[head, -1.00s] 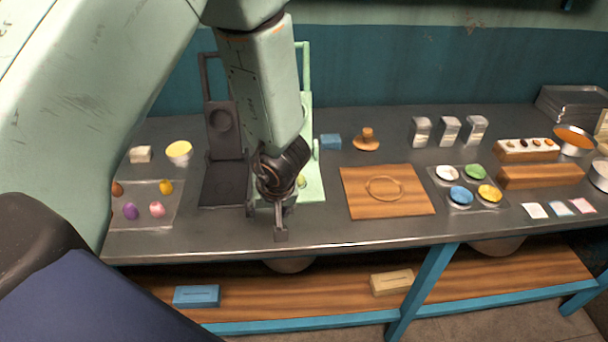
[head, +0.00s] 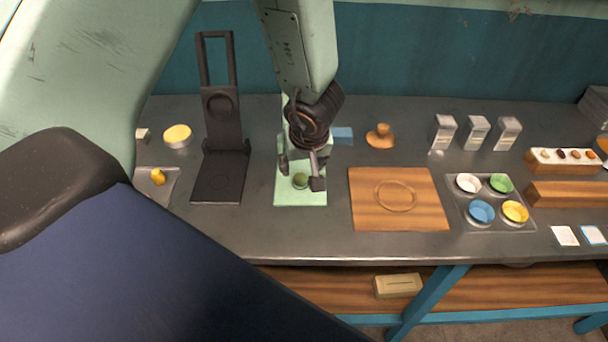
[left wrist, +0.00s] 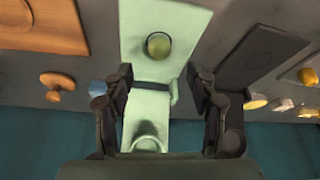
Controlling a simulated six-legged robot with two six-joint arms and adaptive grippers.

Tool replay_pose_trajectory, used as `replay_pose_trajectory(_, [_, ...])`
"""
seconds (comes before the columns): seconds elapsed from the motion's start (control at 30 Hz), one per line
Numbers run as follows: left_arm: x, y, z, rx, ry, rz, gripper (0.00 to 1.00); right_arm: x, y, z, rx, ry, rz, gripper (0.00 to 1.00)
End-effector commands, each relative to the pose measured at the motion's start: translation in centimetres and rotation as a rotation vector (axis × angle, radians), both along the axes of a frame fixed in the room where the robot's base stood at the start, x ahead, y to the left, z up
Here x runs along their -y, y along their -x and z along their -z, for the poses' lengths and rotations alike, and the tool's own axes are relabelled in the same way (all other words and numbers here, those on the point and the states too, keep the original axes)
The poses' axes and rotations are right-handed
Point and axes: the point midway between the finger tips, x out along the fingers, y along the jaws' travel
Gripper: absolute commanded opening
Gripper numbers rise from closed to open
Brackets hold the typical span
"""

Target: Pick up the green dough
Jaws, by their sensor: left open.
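The green dough (head: 300,180) is a small round ball on the pale green plate of the press (head: 287,198). The dough also shows in the left wrist view (left wrist: 158,45), near the top centre, beyond the fingertips. My left gripper (head: 301,176) is open above the pale green press, with its fingers at either side of the dough in the head view. In the left wrist view the open left gripper (left wrist: 163,95) has nothing between its fingers but the press below. The upper part of the press is largely hidden behind my arm in the head view. My right gripper is not in view.
A black press (head: 217,185) stands open just left of the green one. A wooden board (head: 420,215) lies to the right, with a tray of coloured bowls (head: 497,207) beyond it. Bare table lies in front of the presses.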

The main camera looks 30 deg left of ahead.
Motion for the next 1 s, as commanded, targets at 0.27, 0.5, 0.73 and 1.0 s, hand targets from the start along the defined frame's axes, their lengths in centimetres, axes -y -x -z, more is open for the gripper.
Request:
replay_pose_trajectory(0.27, [-0.8,-0.6,3.1,-0.002,0.000,-0.002,0.58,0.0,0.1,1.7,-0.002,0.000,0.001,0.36])
replay_pose_trajectory(0.5, [-1.7,-1.9,6.1,-0.002,-0.001,-0.001,0.58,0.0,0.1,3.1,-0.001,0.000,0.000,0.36])
replay_pose_trajectory(0.73, [-2.0,-2.5,6.7,-0.001,-0.001,0.001,0.58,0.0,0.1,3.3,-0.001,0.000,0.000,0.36])
replay_pose_trajectory(1.0, [-2.0,-2.6,6.6,-0.001,-0.001,0.000,0.46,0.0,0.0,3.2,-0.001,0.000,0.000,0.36])
